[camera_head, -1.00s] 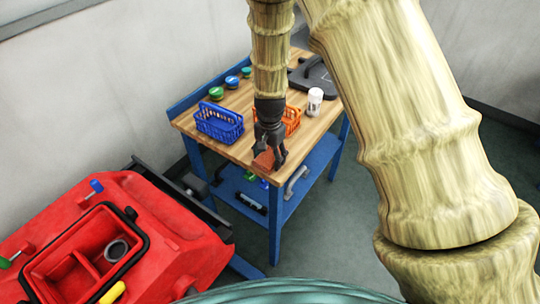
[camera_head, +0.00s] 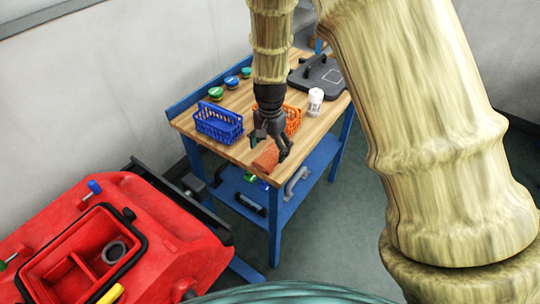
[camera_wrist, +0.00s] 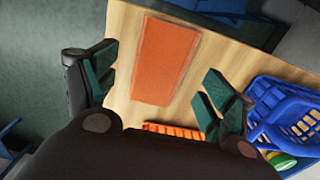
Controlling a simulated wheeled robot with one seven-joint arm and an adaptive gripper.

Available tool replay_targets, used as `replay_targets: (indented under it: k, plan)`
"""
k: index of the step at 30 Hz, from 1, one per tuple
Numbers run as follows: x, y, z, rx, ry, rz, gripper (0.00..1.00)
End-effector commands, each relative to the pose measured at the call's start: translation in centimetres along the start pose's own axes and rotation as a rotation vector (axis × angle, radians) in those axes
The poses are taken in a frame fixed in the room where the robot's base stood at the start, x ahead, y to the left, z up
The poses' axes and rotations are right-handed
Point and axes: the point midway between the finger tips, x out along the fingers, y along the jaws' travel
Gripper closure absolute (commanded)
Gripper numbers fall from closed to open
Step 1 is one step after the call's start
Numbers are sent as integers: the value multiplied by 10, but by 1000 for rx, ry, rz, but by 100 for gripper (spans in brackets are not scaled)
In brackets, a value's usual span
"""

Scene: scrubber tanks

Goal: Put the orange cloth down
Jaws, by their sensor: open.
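The orange cloth (camera_head: 266,157) lies flat on the wooden top of the blue workbench (camera_head: 240,152), near its front corner. In the wrist view the cloth (camera_wrist: 166,62) is a folded-looking rectangle resting on the wood, between and beyond my fingers. My gripper (camera_head: 270,145) is just above the cloth in the head view. Its fingers are spread wide in the wrist view (camera_wrist: 155,82) and hold nothing. In the head view the gripper partly hides the cloth.
A blue basket (camera_head: 218,124) and an orange basket (camera_head: 292,118) stand close behind my gripper. A white container (camera_head: 315,101), a dark flat case (camera_head: 318,76) and several round lids (camera_head: 216,93) are farther back. A red scrubber tank (camera_head: 150,235) stands at left.

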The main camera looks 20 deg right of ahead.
Motion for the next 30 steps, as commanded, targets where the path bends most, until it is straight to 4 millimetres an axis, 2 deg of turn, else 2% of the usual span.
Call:
replay_targets:
  k: [15, 21, 30]
  plan:
    - [-66, -1, 0, -2, 2, -2, 17]
    - [-78, 0, 0, -1, 1, -1, 17]
    - [-80, 0, 0, -1, 1, 0, 17]
